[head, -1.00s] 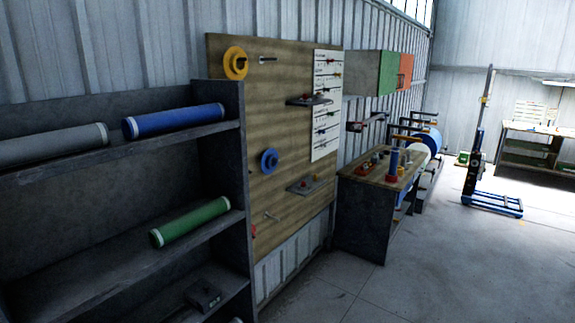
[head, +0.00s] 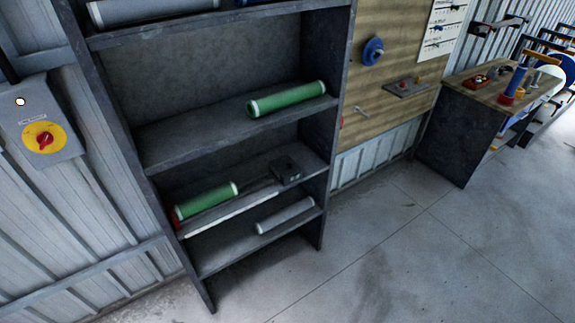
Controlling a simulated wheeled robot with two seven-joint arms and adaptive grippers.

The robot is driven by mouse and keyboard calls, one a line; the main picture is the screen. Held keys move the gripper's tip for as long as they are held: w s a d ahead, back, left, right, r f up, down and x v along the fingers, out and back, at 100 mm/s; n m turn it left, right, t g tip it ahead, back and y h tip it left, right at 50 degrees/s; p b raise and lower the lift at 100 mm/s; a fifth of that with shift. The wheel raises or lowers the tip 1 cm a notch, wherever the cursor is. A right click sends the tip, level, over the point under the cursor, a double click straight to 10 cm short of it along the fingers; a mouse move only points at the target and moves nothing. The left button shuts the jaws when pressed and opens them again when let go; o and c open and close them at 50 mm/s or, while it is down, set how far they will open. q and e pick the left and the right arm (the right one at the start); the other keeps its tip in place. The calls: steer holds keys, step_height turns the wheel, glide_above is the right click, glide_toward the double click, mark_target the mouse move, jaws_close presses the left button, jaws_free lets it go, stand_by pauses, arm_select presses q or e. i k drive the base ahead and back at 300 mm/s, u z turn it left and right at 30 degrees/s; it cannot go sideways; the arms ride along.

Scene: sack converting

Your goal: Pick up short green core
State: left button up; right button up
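A shorter green core (head: 206,200) with pale ends lies at the left of a lower shelf in the head view, its left end by a red part (head: 174,216). A longer green core (head: 287,99) with pale ends lies at the right of the shelf above. Neither of my grippers is in the view.
The dark shelf rack (head: 226,147) stands against the wall. A grey core (head: 285,215) lies on the bottom shelf, and a dark box (head: 285,169) sits right of the shorter green core. A switch box (head: 41,137) is on the left wall. The floor in front is clear.

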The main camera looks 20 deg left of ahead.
mark_target(188, 208)
steer(key=u, duration=1.7)
steer(key=i, duration=1.15)
